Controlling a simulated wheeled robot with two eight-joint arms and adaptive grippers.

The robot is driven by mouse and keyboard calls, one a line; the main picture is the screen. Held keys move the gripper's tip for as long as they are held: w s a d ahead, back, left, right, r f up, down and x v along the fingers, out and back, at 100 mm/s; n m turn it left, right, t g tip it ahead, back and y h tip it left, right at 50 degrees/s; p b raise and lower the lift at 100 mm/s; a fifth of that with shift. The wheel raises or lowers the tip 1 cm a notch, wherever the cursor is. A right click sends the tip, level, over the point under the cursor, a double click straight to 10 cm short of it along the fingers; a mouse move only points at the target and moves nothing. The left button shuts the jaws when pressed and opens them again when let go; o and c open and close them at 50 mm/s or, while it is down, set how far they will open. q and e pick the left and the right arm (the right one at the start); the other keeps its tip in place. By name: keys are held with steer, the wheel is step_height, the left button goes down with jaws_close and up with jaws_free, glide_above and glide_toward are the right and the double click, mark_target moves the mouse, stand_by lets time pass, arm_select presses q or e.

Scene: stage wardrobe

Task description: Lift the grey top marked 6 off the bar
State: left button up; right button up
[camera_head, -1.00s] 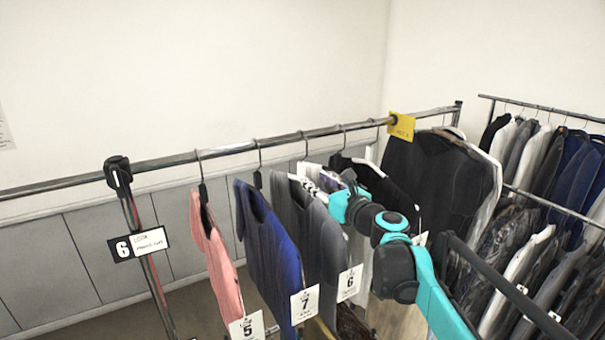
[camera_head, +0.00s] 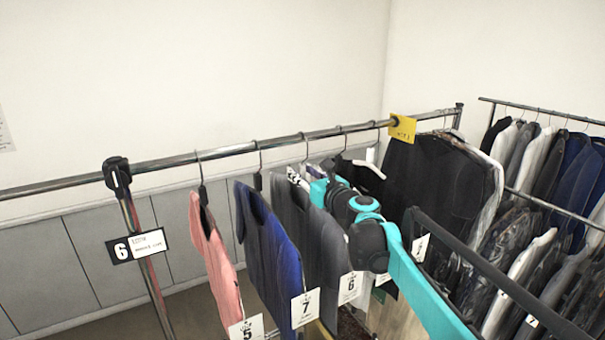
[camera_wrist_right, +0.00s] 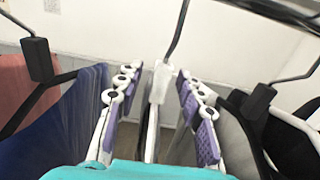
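The grey top (camera_head: 322,240) hangs from the bar (camera_head: 230,149) between the blue top and the darker clothes, with a white card marked 6 (camera_head: 350,286) at its lower right. Its hook (camera_head: 306,146) is over the bar. My right gripper (camera_head: 303,177) reaches in from the right at the top's shoulder, below the bar, and its fingertips are partly hidden. In the right wrist view, the gripper (camera_wrist_right: 158,80) is open, with purple-padded fingers either side of a hanger's white neck (camera_wrist_right: 161,82), apart from it. Cloth below that neck is mostly hidden. My left gripper is out of view.
A blue top (camera_head: 268,235) marked 7 and a pink top (camera_head: 214,255) marked 5 hang close on the left. Black garments (camera_head: 435,180) hang to the right near a yellow tag (camera_head: 402,127). A rack post (camera_head: 140,240) with a 6 sign stands at left.

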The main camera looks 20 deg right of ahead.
steer(key=shift+s, duration=0.1)
steer(key=shift+c, duration=0.3)
jaws_close()
steer(key=shift+r, duration=0.2)
steer(key=shift+r+p, duration=1.2)
steer(key=shift+r, duration=0.35)
steer(key=shift+s, duration=0.1)
steer(key=shift+s+d, duration=0.2)
steer(key=shift+s, duration=1.1)
steer(key=shift+s+d, duration=0.2)
steer(key=shift+s, duration=1.1)
steer(key=shift+s+d, duration=0.2)
steer(key=shift+s, duration=1.1)
steer(key=shift+w, duration=0.1)
